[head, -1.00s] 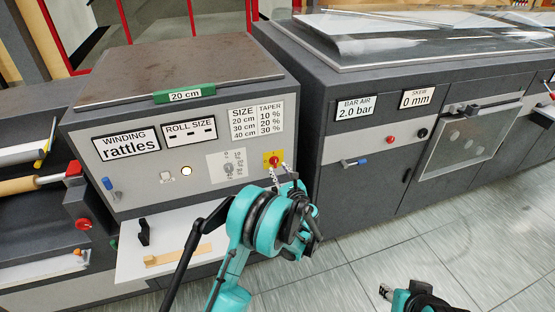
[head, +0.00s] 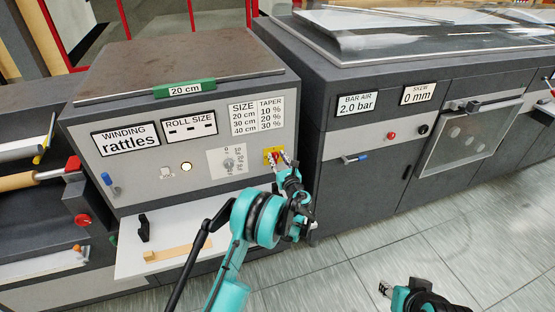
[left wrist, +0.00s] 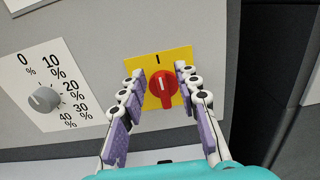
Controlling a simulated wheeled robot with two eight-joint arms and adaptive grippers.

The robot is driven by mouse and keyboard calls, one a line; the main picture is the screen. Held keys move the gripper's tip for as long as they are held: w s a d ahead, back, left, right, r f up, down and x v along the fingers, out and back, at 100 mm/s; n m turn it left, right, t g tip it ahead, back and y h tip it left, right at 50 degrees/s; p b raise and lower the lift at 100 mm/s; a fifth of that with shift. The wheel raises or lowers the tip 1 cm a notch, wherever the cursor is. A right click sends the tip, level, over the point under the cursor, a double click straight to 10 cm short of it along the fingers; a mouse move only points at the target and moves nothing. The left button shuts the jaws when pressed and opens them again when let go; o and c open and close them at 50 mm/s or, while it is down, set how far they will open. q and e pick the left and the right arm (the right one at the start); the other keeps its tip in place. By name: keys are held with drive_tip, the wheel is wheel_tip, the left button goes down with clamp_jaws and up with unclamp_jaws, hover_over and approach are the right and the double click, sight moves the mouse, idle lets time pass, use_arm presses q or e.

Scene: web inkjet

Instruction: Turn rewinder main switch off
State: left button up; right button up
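The main switch (head: 272,155) is a red rotary knob on a yellow plate, at the right end of the rewinder's grey front panel. In the left wrist view the knob (left wrist: 162,90) stands upright, its white line pointing up to the black I mark on the plate. My left gripper (head: 280,159) is at the switch and partly covers it in the head view. In the left wrist view its two purple-padded fingers (left wrist: 160,88) are spread, one on each side of the knob, with gaps visible. My right gripper (head: 385,289) is low at the right, far from the switch; its opening is unclear.
A grey taper dial (left wrist: 44,99) sits left of the switch. A white tray (head: 192,262) with a wooden bar juts out below the panel. A second dark cabinet (head: 350,190) stands close on the right. The tiled floor (head: 400,240) in front is clear.

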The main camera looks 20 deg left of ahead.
use_arm(q)
clamp_jaws()
drive_tip(key=n, duration=0.1)
drive_tip(key=n+b, duration=0.2)
drive_tip(key=shift+s+a+f+n, duration=0.15)
drive_tip(key=shift+s+a+n, duration=0.1)
drive_tip(key=shift+a+n, duration=0.1)
drive_tip(key=n+b, duration=0.1)
drive_tip(key=n, duration=0.3)
drive_tip(key=a+f+n+b, duration=0.1)
drive_tip(key=n+b, duration=0.1)
drive_tip(key=n, duration=0.3)
drive_tip(key=s+f+n+b, duration=0.1)
drive_tip(key=n+b, duration=0.1)
drive_tip(key=n, duration=0.3)
drive_tip(key=shift+a, duration=0.15)
drive_tip(key=shift+n, duration=0.25)
